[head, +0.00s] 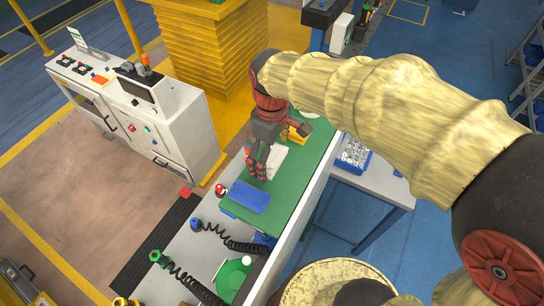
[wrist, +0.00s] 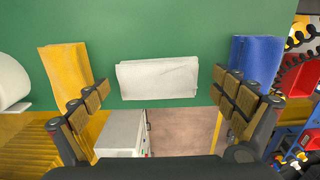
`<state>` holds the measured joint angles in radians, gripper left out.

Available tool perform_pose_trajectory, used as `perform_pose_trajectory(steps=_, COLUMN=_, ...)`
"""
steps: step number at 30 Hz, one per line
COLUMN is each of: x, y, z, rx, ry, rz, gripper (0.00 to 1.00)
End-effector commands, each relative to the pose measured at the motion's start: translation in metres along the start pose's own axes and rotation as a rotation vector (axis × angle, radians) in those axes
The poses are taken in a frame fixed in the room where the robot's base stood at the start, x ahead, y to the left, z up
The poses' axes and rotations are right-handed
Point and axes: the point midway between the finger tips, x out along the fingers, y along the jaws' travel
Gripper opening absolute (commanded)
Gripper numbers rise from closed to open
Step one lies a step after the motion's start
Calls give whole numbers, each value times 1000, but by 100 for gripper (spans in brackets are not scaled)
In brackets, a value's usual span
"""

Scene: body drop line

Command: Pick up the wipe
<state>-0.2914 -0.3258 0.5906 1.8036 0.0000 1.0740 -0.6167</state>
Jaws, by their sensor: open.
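Three folded cloths lie in a row on the green mat, and any could be the wipe. The white cloth (wrist: 158,78) lies in the middle, ahead of and between my fingers; it shows partly behind my gripper in the head view (head: 277,162). The yellow cloth (wrist: 66,70) is at the left, partly covered by my left finger. The blue cloth (wrist: 256,60) is at the right, partly behind my right finger, and lies clear in the head view (head: 250,197). My gripper (wrist: 160,90) is open, with nothing between its fingers, pointing down at the mat (head: 290,195).
Coiled black hoses (head: 190,285) and a round green and white item (head: 233,275) are at the bench's near end. A white control cabinet (head: 180,130) stands to the left. A tray of small parts (head: 355,155) is at the right.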

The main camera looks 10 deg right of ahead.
Motion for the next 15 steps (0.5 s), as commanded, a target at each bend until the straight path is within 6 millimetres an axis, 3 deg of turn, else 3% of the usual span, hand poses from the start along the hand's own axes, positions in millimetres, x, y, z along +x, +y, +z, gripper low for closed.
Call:
perform_pose_trajectory(steps=6, x=1, y=0, z=0, rx=0, ry=1, rz=0, gripper=96)
perform_pose_trajectory(steps=15, x=0, y=0, z=0, rx=0, ry=1, rz=0, gripper=79)
